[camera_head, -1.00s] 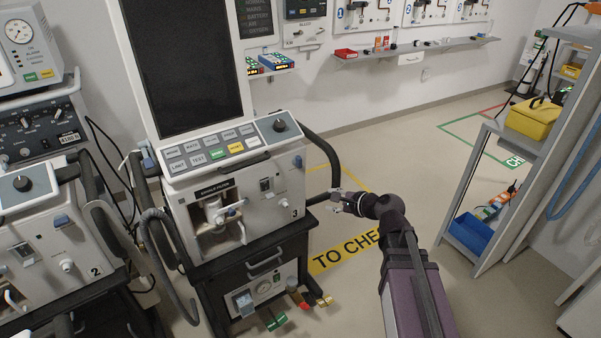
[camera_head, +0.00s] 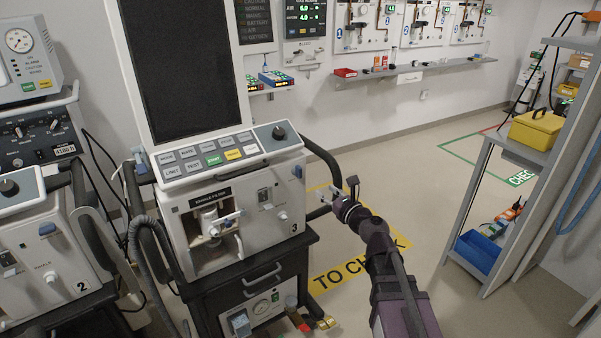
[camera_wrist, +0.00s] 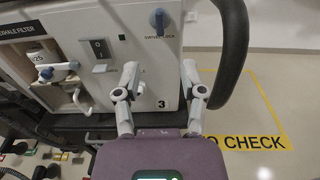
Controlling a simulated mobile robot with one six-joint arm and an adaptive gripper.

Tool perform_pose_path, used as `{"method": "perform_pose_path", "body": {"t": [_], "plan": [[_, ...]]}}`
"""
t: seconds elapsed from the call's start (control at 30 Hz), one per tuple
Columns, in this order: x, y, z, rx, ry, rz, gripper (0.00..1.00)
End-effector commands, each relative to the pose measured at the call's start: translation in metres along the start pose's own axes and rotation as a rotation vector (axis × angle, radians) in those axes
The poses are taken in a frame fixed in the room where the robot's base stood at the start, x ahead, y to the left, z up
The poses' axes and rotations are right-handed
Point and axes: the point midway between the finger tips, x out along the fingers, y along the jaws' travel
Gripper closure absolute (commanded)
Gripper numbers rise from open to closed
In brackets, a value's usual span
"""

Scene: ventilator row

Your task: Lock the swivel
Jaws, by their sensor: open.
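Ventilator 3 (camera_head: 290,245) stands left of centre in the head view, with a dark screen. Its blue knob (camera_head: 297,171) sits at the upper right of the front panel. In the wrist view this knob (camera_wrist: 159,20) shows at the top centre, above lettering that looks like "SWIVEL LOCK"; its blue handle points roughly up and down. My gripper (camera_head: 330,197) is open and empty, to the right of the ventilator's front. In the wrist view my gripper (camera_wrist: 159,72) has its two fingers spread below the knob, apart from it.
A black curved rail (camera_wrist: 234,50) runs close to the right of my gripper. A rocker switch (camera_wrist: 100,50) and the exhale filter bay (camera_wrist: 48,72) lie to the left. Ventilator 2 (camera_head: 50,265) stands further left. Floor marked "TO CHECK" (camera_head: 350,280) is clear to the right.

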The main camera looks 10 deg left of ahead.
Motion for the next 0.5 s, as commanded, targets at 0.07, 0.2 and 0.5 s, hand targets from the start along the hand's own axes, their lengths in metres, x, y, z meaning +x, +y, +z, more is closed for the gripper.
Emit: {"method": "perform_pose_path", "body": {"t": [0.07, 0.2, 0.5], "plan": [[0.001, 0.0, 0.0, -0.001, 0.0, 0.001, 0.47], [0.007, 0.0, 0.0, -0.002, 0.0, 0.001, 0.47], [0.04, -0.001, 0.0, -0.003, 0.001, 0.002, 0.47]]}}
